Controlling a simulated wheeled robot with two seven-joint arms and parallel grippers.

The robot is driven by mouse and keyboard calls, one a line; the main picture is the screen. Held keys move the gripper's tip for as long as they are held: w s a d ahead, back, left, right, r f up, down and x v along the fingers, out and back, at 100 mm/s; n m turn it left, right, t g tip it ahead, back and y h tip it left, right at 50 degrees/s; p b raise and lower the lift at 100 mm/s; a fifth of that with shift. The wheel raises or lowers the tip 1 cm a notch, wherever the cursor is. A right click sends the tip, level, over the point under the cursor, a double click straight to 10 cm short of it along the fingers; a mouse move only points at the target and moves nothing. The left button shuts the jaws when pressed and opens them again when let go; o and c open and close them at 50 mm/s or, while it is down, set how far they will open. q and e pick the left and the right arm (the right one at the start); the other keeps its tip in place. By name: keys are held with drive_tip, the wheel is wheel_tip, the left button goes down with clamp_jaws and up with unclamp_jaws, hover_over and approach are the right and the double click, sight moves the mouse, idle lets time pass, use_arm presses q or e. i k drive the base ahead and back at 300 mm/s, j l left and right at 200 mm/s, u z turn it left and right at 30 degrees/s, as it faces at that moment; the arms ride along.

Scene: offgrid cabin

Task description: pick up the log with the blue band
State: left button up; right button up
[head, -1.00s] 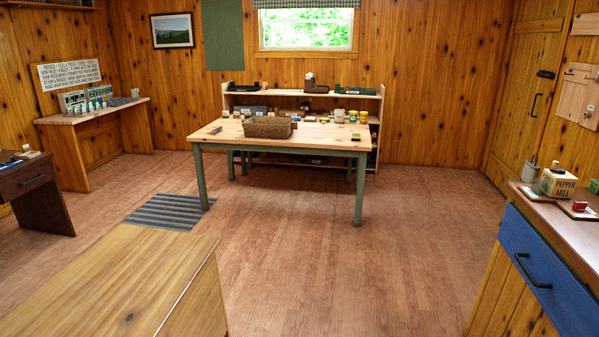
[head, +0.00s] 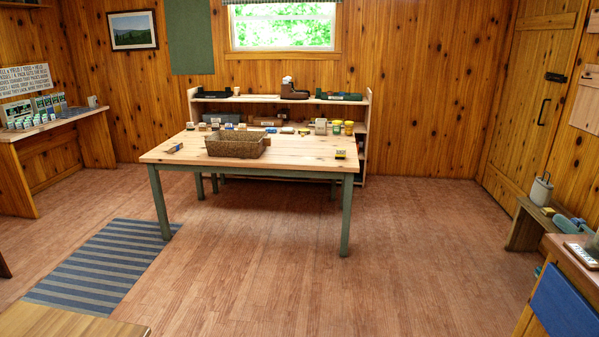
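I cannot make out a log with a blue band in the head view. A wooden table with green legs (head: 300,157) stands ahead near the middle. A wicker basket (head: 236,144) sits on it, and its contents are not visible. A small item with some blue (head: 174,148) lies at the table's left end, too small to identify. Neither of my grippers shows in the view.
A shelf unit (head: 366,120) with several small items stands behind the table. A striped rug (head: 100,262) lies at left. A wooden surface (head: 60,322) is at the lower left, a blue-drawer counter (head: 562,305) at the lower right. The floor (head: 290,285) between is clear.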

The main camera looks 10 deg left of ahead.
sight(173, 150)
drive_tip(key=i+l+u, duration=0.1)
drive_tip(key=i, duration=1.35)
drive_tip(key=i+j+u, duration=0.1)
drive_tip(key=i+u, duration=0.25)
drive_tip(key=i, duration=0.25)
drive_tip(key=i+l+u, duration=0.1)
drive_tip(key=i+u, duration=0.25)
drive_tip(key=i, duration=0.3)
drive_tip(key=i+j+u, duration=0.2)
drive_tip(key=i+j, duration=0.5)
drive_tip(key=i, duration=0.15)
drive_tip(key=i+j, duration=0.15)
drive_tip(key=j, duration=0.15)
drive_tip(key=i+j, duration=0.15)
drive_tip(key=j, duration=0.15)
drive_tip(key=i+j+z, duration=0.45)
drive_tip(key=i+j, duration=0.3)
drive_tip(key=i, duration=0.25)
drive_tip(key=i+j+z, duration=0.5)
drive_tip(key=i+j, duration=0.35)
drive_tip(key=j, duration=0.25)
